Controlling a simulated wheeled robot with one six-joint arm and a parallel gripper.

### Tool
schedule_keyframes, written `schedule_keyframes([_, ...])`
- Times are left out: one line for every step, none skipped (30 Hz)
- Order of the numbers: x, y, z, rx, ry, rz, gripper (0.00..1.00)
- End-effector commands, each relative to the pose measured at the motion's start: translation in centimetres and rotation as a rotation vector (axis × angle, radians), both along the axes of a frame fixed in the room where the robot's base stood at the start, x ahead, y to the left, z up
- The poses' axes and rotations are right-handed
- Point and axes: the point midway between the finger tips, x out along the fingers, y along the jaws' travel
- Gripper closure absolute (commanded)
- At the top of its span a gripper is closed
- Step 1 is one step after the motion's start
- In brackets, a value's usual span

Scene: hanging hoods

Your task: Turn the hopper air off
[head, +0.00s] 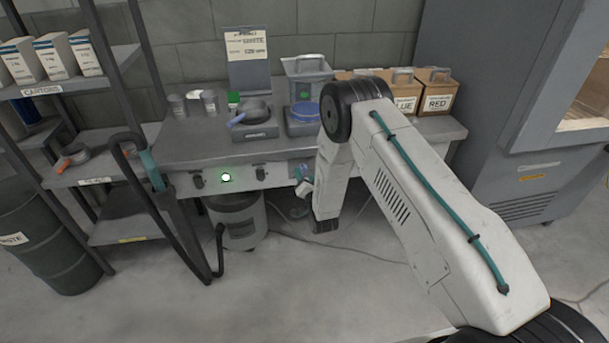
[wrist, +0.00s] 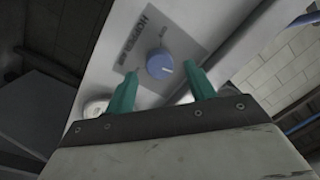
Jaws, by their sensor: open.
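The hopper air control is a round blue knob (wrist: 160,64) on a grey label plate (wrist: 141,35) that reads HOPPER AIR in the wrist view. Small words stand at the plate's edges, and I cannot read the knob's setting. My gripper (wrist: 161,72) is open, with its two teal fingers pointing toward the panel. The knob shows in the gap between the fingertips, and I cannot tell if they touch it. In the head view my gripper (head: 303,173) is at the bench front, right of the green light, and the knob cannot be made out.
The workbench (head: 180,150) carries pans, cups and a grey hopper-like bin (head: 307,75). A lit green button (head: 226,177) sits between black knobs on the bench front. A drum (head: 239,218) stands underneath.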

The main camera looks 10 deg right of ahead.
Motion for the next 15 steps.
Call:
schedule_keyframes([0.6, 0.0, 0.0, 0.000, -0.001, -0.001, 0.45])
schedule_keyframes([0.9, 0.1, 0.0, 0.000, -0.001, -0.001, 0.45])
schedule_keyframes([1.2, 0.1, 0.0, 0.000, 0.000, 0.000, 0.45])
schedule_keyframes([1.4, 0.1, 0.0, 0.000, 0.000, 0.000, 0.45])
schedule_keyframes([1.5, 0.1, -0.1, 0.000, 0.001, 0.000, 0.45])
schedule_keyframes([1.6, 0.1, -0.1, 0.000, 0.001, 0.000, 0.45])
schedule_keyframes([1.7, 0.1, -0.1, 0.000, 0.001, 0.000, 0.45])
schedule_keyframes([1.7, 0.1, -0.1, -0.001, 0.001, 0.000, 0.45])
schedule_keyframes([1.7, 0.1, -0.1, -0.001, 0.001, 0.000, 0.45])
schedule_keyframes([1.7, 0.1, -0.1, -0.001, 0.001, 0.000, 0.45])
schedule_keyframes([1.7, 0.1, -0.1, -0.001, 0.001, 0.000, 0.45])
schedule_keyframes([1.7, 0.1, -0.1, -0.001, 0.001, 0.000, 0.45])
schedule_keyframes([1.7, 0.1, -0.1, -0.001, 0.001, 0.000, 0.45])
schedule_keyframes([1.7, 0.1, -0.1, -0.001, 0.002, -0.001, 0.48])
schedule_keyframes([1.7, 0.1, -0.1, -0.001, 0.002, -0.001, 0.59])
